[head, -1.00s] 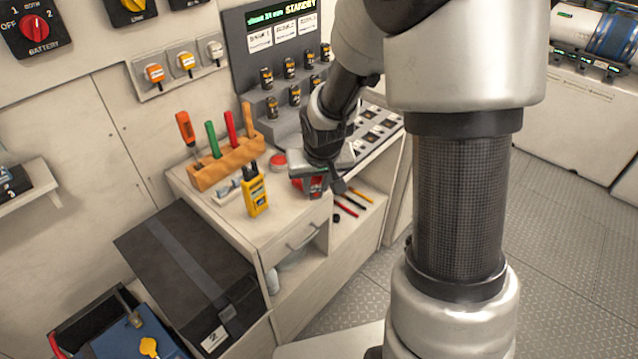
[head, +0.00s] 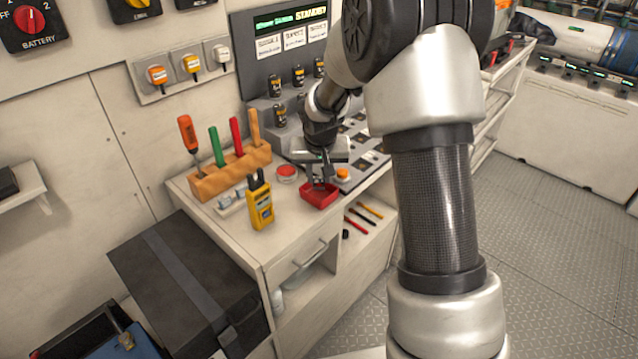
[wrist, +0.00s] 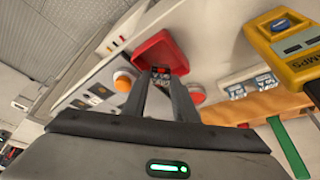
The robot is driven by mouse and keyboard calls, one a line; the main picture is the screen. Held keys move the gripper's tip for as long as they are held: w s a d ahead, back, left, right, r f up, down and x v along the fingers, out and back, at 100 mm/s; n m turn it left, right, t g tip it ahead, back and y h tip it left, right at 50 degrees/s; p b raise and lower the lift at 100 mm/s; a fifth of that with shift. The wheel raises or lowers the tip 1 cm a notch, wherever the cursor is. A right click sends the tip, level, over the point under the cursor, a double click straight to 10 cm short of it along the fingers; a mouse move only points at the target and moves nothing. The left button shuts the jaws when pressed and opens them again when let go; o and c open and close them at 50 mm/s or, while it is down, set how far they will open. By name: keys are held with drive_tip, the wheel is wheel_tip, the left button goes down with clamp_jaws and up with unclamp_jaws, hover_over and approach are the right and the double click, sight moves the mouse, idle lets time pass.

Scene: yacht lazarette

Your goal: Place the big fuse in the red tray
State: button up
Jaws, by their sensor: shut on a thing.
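The red tray (head: 320,194) is on the counter top near its front edge. It also shows in the wrist view (wrist: 158,48), just beyond my fingertips. My gripper (head: 318,181) points down over the tray. In the wrist view its fingers (wrist: 160,78) are shut on a small dark piece with pale lettering (wrist: 160,73), which I take to be the big fuse. Most of it is hidden between the fingers. The piece overlaps the near part of the tray in that view; I cannot tell whether it touches the tray floor.
A yellow meter (head: 260,203) stands left of the tray, with a red button (head: 287,172) behind. A wooden tool rack (head: 228,172) is farther left. A black case (head: 190,285) sits lower left.

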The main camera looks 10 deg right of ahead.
drive_tip(key=shift+f, duration=1.25)
drive_tip(key=shift+f+b, duration=0.25)
drive_tip(key=shift+b, duration=0.05)
drive_tip(key=o, duration=0.7)
drive_tip(key=shift+r, duration=0.1)
drive_tip(key=shift+r, duration=0.1)
